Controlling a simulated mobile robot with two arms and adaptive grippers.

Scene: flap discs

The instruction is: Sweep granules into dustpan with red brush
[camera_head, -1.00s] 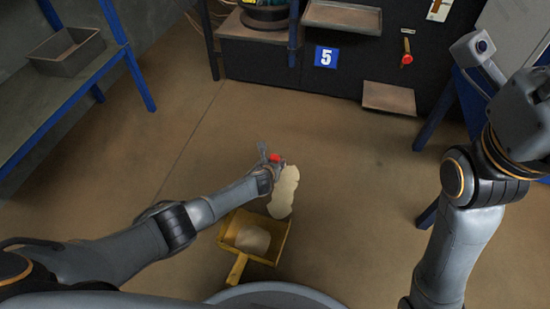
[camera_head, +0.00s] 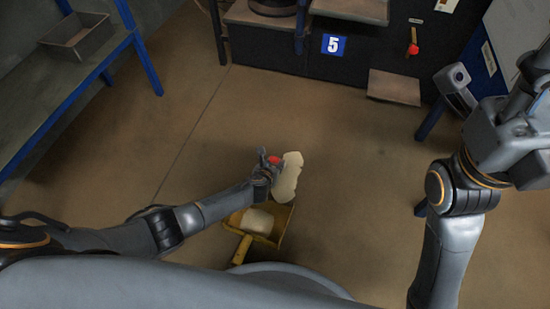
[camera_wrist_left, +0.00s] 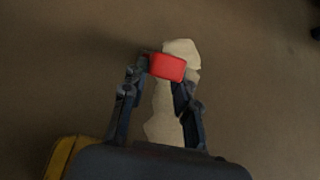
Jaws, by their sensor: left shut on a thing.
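The red brush (camera_head: 274,160) is held between the fingers of my left gripper (camera_head: 266,163), and only a small red part of it shows. In the left wrist view, the red brush (camera_wrist_left: 167,67) sits between the fingertips of my left gripper (camera_wrist_left: 160,80). A pale elongated pile of granules (camera_head: 288,178) lies on the floor just right of the brush. The yellow dustpan (camera_head: 284,229) lies on the floor below the pile, its handle toward me, with pale granules (camera_head: 257,222) in it. My left forearm hides part of the dustpan. My right gripper is not clearly visible.
A blue-framed shelf with a grey tray (camera_head: 78,37) stands at the left. A dark workbench with a number 5 sign (camera_head: 333,45) is at the back, with a low plate (camera_head: 394,87) in front. The floor (camera_head: 350,170) between is open.

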